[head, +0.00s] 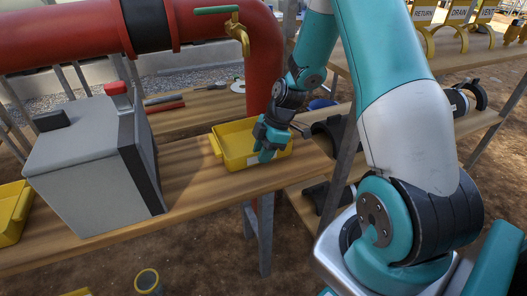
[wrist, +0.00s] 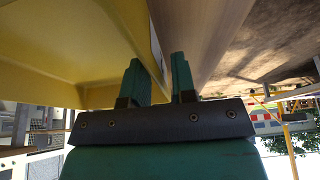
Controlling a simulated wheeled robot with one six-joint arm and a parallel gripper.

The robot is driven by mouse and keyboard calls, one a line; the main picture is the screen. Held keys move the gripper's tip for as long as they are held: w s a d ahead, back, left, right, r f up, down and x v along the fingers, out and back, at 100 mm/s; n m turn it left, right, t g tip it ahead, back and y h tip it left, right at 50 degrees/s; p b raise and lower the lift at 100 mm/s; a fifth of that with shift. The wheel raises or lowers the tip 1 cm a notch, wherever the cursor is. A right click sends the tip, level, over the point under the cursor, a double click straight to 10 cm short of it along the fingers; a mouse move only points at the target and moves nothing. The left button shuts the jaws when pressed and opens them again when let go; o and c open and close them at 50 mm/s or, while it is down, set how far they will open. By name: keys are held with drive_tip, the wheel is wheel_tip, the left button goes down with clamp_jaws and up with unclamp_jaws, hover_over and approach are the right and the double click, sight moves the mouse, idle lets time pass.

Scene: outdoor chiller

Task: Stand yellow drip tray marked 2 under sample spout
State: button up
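A yellow drip tray (head: 230,143) sits on the wooden bench, below and roughly in line with a brass spout (head: 243,42) with a green lever on the red pipe. A pale label shows on its near side, but I cannot read a number. My gripper (head: 265,155) is at the tray's near right side, pointing down. In the wrist view, the gripper's fingers (wrist: 160,82) are apart, one on each side of the yellow tray wall (wrist: 128,35). A gap shows beside the wall, so the gripper looks open around it, not clamped.
A grey box (head: 85,165) with a red knob stands on the bench left of the tray. Another yellow tray (head: 10,215) lies at the far left. A red vertical pipe (head: 262,80) rises behind the tray. Shelves with black clamps (head: 335,130) stand to the right.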

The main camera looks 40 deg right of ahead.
drive_tip(key=p+v, duration=0.2)
drive_tip(key=v, duration=1)
drive_tip(key=s+a+r+m, duration=0.25)
drive_tip(key=a+r, duration=0.25)
drive_tip(key=a, duration=0.4)
drive_tip(key=s+a+r+m, duration=0.1)
drive_tip(key=s+a+r, duration=0.35)
drive_tip(key=a, duration=0.45)
drive_tip(key=s+a+r+m, duration=0.1)
drive_tip(key=s+a, duration=0.2)
drive_tip(key=s, duration=0.1)
drive_tip(key=s+a+r+m, duration=0.1)
drive_tip(key=s+a+m, duration=0.1)
drive_tip(key=s, duration=0.2)
drive_tip(key=s+a+r+m+g, duration=0.1)
drive_tip(key=s+a, duration=0.2)
drive_tip(key=s, duration=0.1)
drive_tip(key=shift+s+a+r, duration=0.15)
drive_tip(key=shift+a, duration=0.15)
wheel_tip(320, 180, up, 15)
drive_tip(key=p, duration=1.5)
drive_tip(key=shift+r, duration=0.1)
